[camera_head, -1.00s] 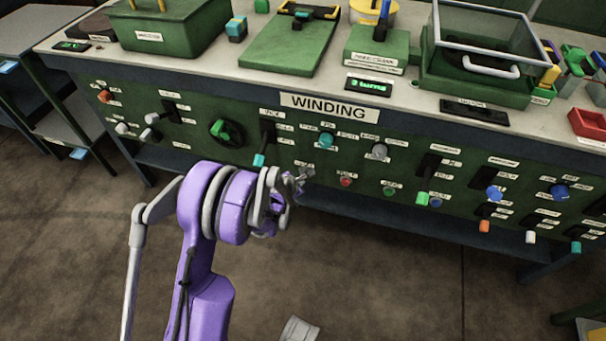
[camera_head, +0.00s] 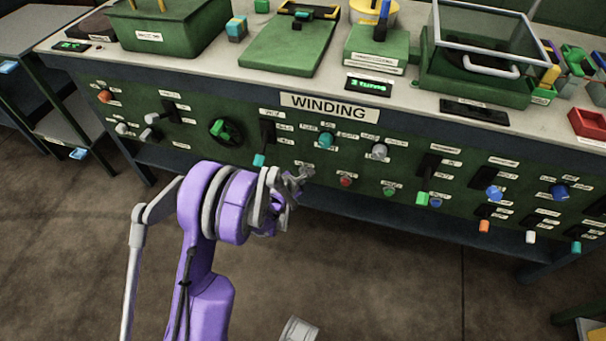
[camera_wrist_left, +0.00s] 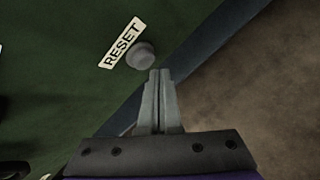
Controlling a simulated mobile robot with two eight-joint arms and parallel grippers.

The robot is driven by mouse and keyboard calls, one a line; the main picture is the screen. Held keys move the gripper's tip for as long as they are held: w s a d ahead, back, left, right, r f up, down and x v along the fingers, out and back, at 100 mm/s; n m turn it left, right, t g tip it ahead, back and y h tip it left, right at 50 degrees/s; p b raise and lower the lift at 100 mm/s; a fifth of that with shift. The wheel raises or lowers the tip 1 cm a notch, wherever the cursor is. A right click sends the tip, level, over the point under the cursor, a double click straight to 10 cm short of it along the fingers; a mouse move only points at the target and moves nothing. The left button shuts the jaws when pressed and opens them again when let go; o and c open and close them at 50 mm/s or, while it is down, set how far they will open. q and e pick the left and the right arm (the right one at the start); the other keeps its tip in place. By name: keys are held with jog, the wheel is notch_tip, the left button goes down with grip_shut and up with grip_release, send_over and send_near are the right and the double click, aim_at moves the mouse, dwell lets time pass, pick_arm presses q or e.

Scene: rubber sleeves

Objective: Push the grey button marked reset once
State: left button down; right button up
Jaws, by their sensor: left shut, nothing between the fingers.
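The grey reset button (camera_wrist_left: 141,56) is a small round knob on the green panel in the left wrist view, right beside a white label (camera_wrist_left: 122,43) that reads RESET. My left gripper (camera_wrist_left: 157,74) is shut and empty. Its fingertips are close to the button, just below it in that view; whether they touch it I cannot tell. My right gripper is not in view.
A red button (camera_head: 345,181) and a green button (camera_head: 389,190) sit on the panel just right of my gripper. A teal-tipped lever (camera_head: 259,160) is to its left. A teal knob (camera_head: 326,140) is above. The floor (camera_head: 400,280) in front is clear.

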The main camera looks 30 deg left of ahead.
pick_arm(q)
jog(key=shift+w+a, duration=0.1)
jog(key=shift+w, duration=0.3)
jog(key=shift+w+b, duration=0.3)
dwell(0.5)
jog(key=shift+s, duration=0.75)
jog(key=s, duration=0.2)
jog(key=s+d+b, duration=0.1)
jog(key=s, duration=0.2)
jog(key=shift+d, duration=0.2)
jog(key=shift+w, duration=0.1)
dwell(0.8)
